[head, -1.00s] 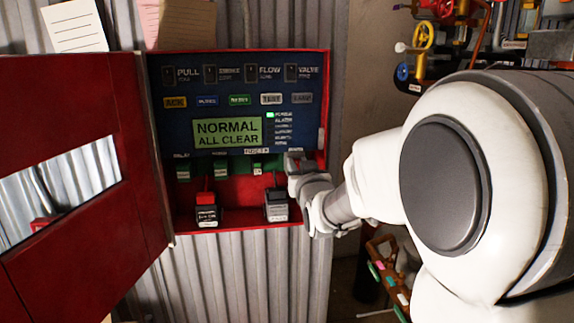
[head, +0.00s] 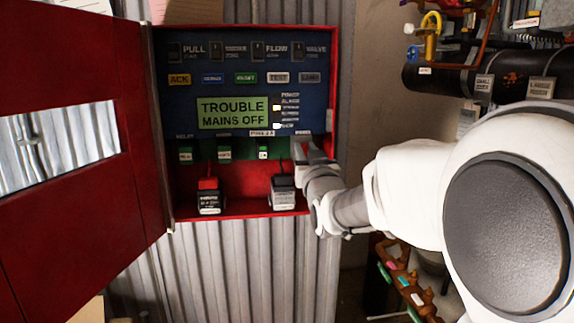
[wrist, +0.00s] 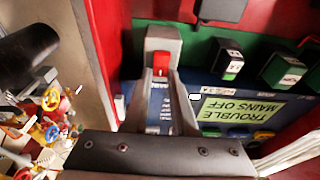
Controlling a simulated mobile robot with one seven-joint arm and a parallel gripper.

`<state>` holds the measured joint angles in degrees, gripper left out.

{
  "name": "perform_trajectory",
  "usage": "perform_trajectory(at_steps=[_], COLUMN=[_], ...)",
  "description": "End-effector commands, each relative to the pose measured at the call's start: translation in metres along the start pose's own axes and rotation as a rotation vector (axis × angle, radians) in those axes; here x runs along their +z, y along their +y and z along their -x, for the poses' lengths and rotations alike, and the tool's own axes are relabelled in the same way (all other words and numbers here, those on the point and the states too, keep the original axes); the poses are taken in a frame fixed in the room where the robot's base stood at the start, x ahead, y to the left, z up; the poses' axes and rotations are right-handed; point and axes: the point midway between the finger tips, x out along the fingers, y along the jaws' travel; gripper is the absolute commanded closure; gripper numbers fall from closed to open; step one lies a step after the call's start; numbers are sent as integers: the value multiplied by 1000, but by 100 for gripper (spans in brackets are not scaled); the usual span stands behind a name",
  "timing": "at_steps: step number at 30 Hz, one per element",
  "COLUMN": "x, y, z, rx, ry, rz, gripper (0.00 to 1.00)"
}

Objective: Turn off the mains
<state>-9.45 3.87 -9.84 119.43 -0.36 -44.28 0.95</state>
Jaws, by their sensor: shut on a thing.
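The red mains switch (wrist: 158,73) sits in a grey housing (wrist: 163,38) at the edge of the panel in the wrist view, which is turned upside down. My gripper (wrist: 161,88) is shut on this switch, one finger on each side of it. In the head view my gripper (head: 305,157) is at the lower right of the open red alarm cabinet (head: 334,80), and its fingers mostly hide the switch. The panel display (head: 233,113) reads "TROUBLE MAINS OFF"; it also shows in the wrist view (wrist: 240,108).
The red cabinet door (head: 70,215) stands open at the left. Two batteries (head: 208,200) (head: 283,192) stand in the cabinet bottom, below a green strip with small relays (head: 224,154).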

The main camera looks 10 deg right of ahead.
Motion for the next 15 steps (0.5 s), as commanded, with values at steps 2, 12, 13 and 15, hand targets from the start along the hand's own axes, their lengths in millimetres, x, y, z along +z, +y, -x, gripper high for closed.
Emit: perform_trajectory(at_steps=[2, 12, 13, 15], x=[6, 7, 6, 5], y=[0, 0, 0, 0], z=[1, 2, 2, 2], rx=[0, 0, 0, 0], ry=[26, 115, 121, 132], rz=[0, 0, 0, 0], gripper=[100, 100, 100, 100])
